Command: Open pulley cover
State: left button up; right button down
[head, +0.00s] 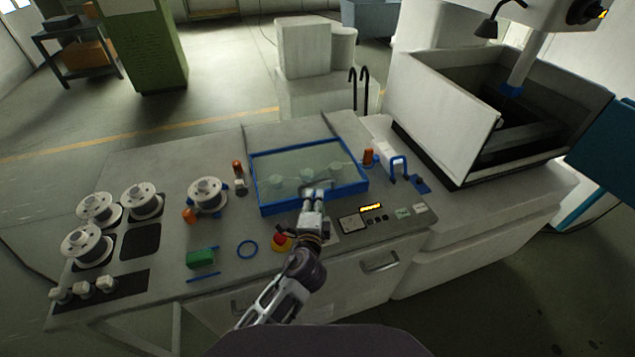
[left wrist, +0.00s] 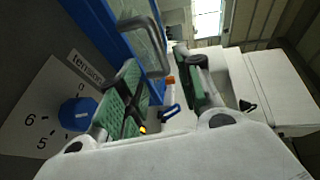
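The pulley cover is a clear panel in a blue frame (head: 262,196), lying closed over pulleys on the machine bench. A grey handle (head: 318,184) sits at its front edge. My left gripper (head: 313,192) is at this handle, reaching over the front of the frame. In the left wrist view, my left gripper (left wrist: 158,75) has its green-padded fingers apart. The grey handle (left wrist: 137,21) and the cover's blue frame (left wrist: 100,30) show ahead of the fingers. The handle runs into the gap between them; I cannot tell whether it touches either finger. My right gripper is not in view.
A red emergency button (head: 281,242) stands beside my left forearm. Wire spools (head: 142,201) stand at the left. A blue tension knob (left wrist: 78,113) is close to the left finger.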

aim_at(317, 183)
pick_arm(q)
jog(key=shift+p+x, duration=0.8)
jog(key=shift+x, duration=4.2)
grip_shut()
